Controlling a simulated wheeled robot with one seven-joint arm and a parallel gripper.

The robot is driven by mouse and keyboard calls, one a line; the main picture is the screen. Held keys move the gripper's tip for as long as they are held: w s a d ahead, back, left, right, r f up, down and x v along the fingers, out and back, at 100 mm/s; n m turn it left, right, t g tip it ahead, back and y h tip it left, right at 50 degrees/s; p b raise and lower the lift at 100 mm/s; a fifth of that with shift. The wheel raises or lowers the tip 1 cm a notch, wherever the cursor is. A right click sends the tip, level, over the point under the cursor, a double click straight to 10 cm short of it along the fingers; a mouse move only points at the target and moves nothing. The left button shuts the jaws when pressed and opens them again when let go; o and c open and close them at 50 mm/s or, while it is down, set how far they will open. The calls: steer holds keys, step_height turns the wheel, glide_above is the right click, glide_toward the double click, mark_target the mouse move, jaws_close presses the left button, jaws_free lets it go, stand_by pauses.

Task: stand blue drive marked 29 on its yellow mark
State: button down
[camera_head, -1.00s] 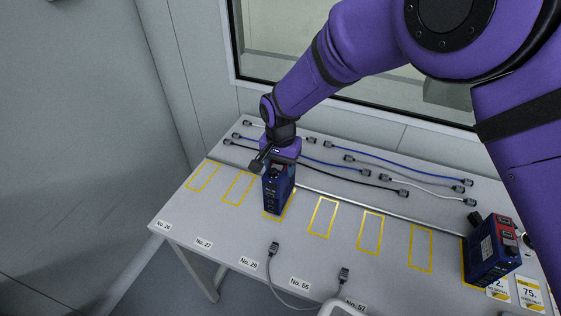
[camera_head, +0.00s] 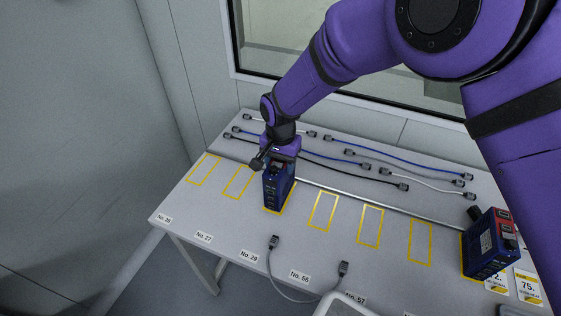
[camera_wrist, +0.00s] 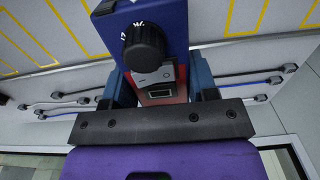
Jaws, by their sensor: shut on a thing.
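The blue drive (camera_head: 277,190) stands upright on the table at the third yellow mark (camera_head: 291,203) from the left, in line with the label No. 29 (camera_head: 250,256). The mark's right and lower edges show beside its base; the rest is hidden. My gripper (camera_head: 281,160) is shut on the drive's top from above. In the wrist view the drive (camera_wrist: 165,22) shows its black knob and a small display between my gripper's fingers (camera_wrist: 160,92). I cannot read a number on the drive.
Another blue drive (camera_head: 488,243) with a red top stands at the table's right end. Empty yellow outlines (camera_head: 323,210) lie between the drives. Several cables (camera_head: 400,160) lie along the back. A grey cable (camera_head: 291,297) hangs at the front edge.

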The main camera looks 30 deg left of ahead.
steer(key=shift+f, duration=0.1)
steer(key=shift+c, duration=1.6)
jaws_free()
steer(key=shift+f, duration=0.15)
step_height(320, 180, up, 11)
